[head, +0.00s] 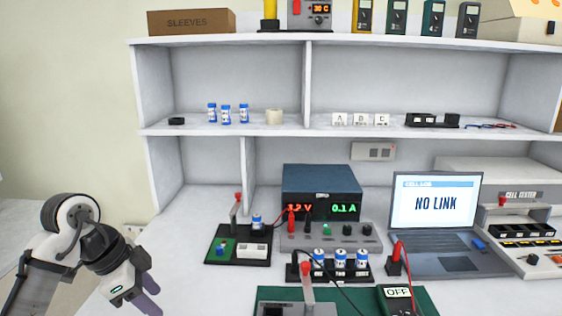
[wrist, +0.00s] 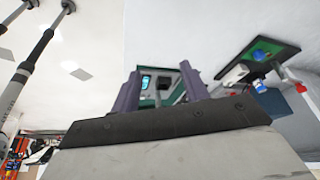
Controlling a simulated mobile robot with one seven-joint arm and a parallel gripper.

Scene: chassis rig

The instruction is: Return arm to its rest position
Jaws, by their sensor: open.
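My arm is folded at the lower left of the head view, over the left end of the white bench. My gripper (head: 150,294) points down and to the right there, partly cut by the frame's lower edge. In the wrist view my gripper (wrist: 160,92) shows two purple-grey fingers standing apart with nothing between them. It is apart from the bench items. The nearest item is the black board with a green pad (head: 222,248), to the right of the gripper; it also shows at the upper right of the wrist view (wrist: 287,50).
A power supply (head: 322,180), a rack with several blue-white cells (head: 370,272), a laptop reading NO LINK (head: 436,245) and a cell tester (head: 525,215) stand on the bench. A green mat (head: 430,300) lies in front. Shelves (head: 215,130) rise behind. The bench just right of my gripper is clear.

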